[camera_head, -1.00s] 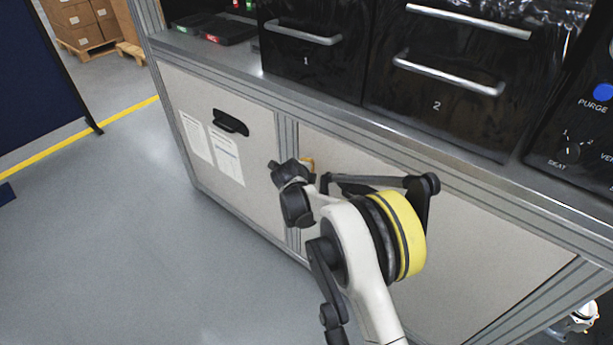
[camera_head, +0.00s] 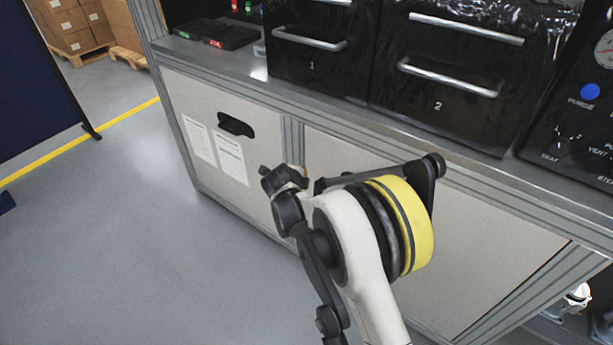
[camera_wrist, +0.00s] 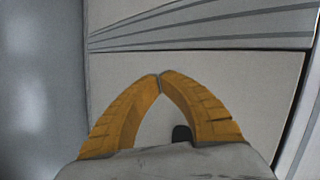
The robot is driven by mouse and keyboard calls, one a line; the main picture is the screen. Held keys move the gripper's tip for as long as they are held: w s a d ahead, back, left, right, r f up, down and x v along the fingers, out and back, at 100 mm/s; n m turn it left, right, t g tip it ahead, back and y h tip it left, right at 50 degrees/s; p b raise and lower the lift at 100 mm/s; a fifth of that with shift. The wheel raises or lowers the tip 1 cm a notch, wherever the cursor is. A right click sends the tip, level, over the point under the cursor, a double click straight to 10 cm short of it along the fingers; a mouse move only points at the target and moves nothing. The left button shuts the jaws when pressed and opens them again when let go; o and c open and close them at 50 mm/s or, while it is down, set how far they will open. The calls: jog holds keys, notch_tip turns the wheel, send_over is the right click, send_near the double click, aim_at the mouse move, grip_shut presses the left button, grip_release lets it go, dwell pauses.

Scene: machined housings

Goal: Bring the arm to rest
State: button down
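My gripper shows in the wrist view (camera_wrist: 160,77) as two orange, ribbed fingers. Their tips meet, and nothing shows held between them. In the head view my arm, white and black with a yellow band, is folded in front of the bench's lower panels. The gripper's fingers are hidden in the head view, behind the black wrist joints. In the wrist view a pale panel and grey frame rails lie beyond the fingers.
The bench (camera_head: 350,128) carries black units with drawer 1 (camera_head: 312,45) and drawer 2 (camera_head: 440,75), and a control panel (camera_head: 580,120) at right. A dark tray (camera_head: 215,35) sits at its left end. Open grey floor (camera_head: 120,250) lies left. A dark blue screen (camera_head: 35,90) stands far left.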

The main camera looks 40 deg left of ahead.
aim_at(369, 153)
jog(key=s+r, duration=0.1)
jog(key=s+r+p, duration=0.1)
jog(key=s, duration=0.1)
jog(key=shift+s+a+r, duration=0.1)
jog(key=shift+a+r, duration=0.05)
jog(key=shift+r, duration=0.1)
